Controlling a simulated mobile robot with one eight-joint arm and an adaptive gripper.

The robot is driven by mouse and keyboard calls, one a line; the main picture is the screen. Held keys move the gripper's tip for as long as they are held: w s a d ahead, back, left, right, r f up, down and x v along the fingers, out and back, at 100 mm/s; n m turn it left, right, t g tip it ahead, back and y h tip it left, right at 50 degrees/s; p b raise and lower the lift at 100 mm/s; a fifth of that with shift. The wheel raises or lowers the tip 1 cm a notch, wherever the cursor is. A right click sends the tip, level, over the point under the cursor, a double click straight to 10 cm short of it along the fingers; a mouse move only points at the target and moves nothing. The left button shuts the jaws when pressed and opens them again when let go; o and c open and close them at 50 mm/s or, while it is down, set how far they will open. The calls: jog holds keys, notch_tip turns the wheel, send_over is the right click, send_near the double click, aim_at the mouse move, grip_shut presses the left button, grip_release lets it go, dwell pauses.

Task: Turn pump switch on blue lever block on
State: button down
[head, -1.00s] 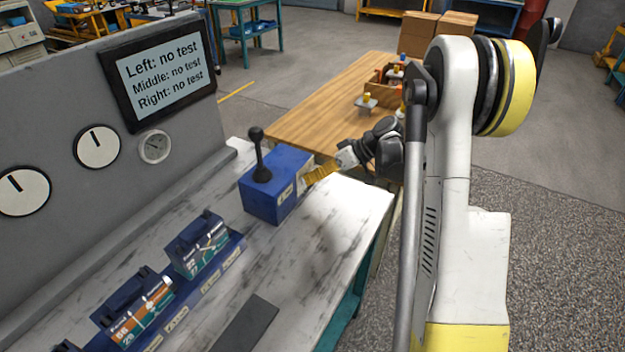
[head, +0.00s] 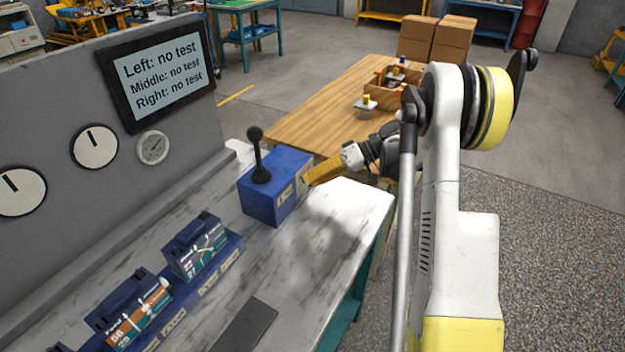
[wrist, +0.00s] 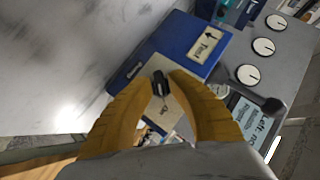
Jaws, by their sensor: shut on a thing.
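The blue lever block (head: 268,200) sits at the far end of the workbench, with a black ball-topped lever (head: 260,165) standing on top. Its side face carries pale labels. In the wrist view the block (wrist: 181,38) shows a label with an arrow (wrist: 207,43) and a pale plate (wrist: 172,118). The small black pump switch (wrist: 161,82) is on this plate. My gripper (wrist: 161,86), with yellow fingers, is shut on the switch. In the head view my gripper (head: 308,182) is at the block's right side, and the switch is hidden.
A grey panel with dials (head: 94,146), a small gauge (head: 153,147) and a screen (head: 160,72) reading "no test" stands left. Blue motor units (head: 195,248) line the bench (head: 330,215). A wooden table (head: 310,118) with a parts box stands behind.

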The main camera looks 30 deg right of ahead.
jog(key=shift+a, duration=0.1)
jog(key=c, duration=1.5)
grip_release()
jog(key=v, duration=1.2)
jog(key=shift+w+a, duration=0.1)
